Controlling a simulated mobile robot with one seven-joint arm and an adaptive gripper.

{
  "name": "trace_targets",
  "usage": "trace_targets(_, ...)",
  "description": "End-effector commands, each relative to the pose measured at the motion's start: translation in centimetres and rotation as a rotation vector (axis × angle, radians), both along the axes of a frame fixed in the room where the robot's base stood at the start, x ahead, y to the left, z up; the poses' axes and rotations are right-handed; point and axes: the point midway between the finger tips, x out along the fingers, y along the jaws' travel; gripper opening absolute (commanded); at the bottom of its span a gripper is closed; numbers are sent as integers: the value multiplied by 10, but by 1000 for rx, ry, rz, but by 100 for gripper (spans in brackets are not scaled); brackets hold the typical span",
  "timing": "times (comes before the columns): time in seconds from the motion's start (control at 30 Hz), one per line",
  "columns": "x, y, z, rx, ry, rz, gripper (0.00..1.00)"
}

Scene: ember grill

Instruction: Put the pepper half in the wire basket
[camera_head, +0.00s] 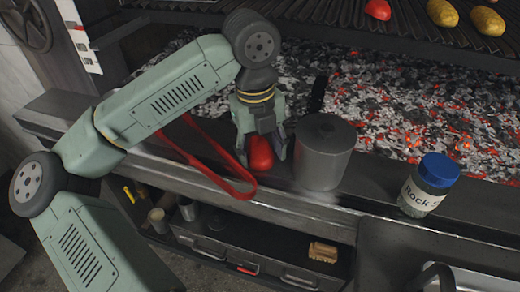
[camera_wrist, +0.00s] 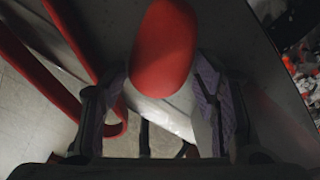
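A red rounded piece (camera_head: 261,152), which looks like the pepper half, is on the metal ledge in front of the coals. In the wrist view it is a smooth red shape (camera_wrist: 164,48) at top centre, its near end between the fingertips. My gripper (camera_head: 262,143) points down over it, one finger on each side; the fingers also show in the wrist view (camera_wrist: 163,92). They look spread, with narrow gaps beside the piece, though contact is hard to judge. I cannot make out a wire basket for certain.
A red loop-shaped tool (camera_head: 205,168) lies left of my gripper. A grey metal pot (camera_head: 323,152) stands close on the right, and a blue-lidded salt jar (camera_head: 428,186) farther right. Behind are glowing coals (camera_head: 400,105) and a grate (camera_head: 340,12) with food. A shelf (camera_head: 255,245) is below.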

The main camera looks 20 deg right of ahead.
Motion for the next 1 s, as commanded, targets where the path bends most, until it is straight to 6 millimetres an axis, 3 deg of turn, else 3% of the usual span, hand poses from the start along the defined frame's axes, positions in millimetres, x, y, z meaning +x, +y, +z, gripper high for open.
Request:
trace_targets(0.53,0,0,0,0,0,0,18)
trace_targets(0.83,1,0,6,1,-2,1,17)
trace_targets(1.0,1,0,26,1,-4,1,17)
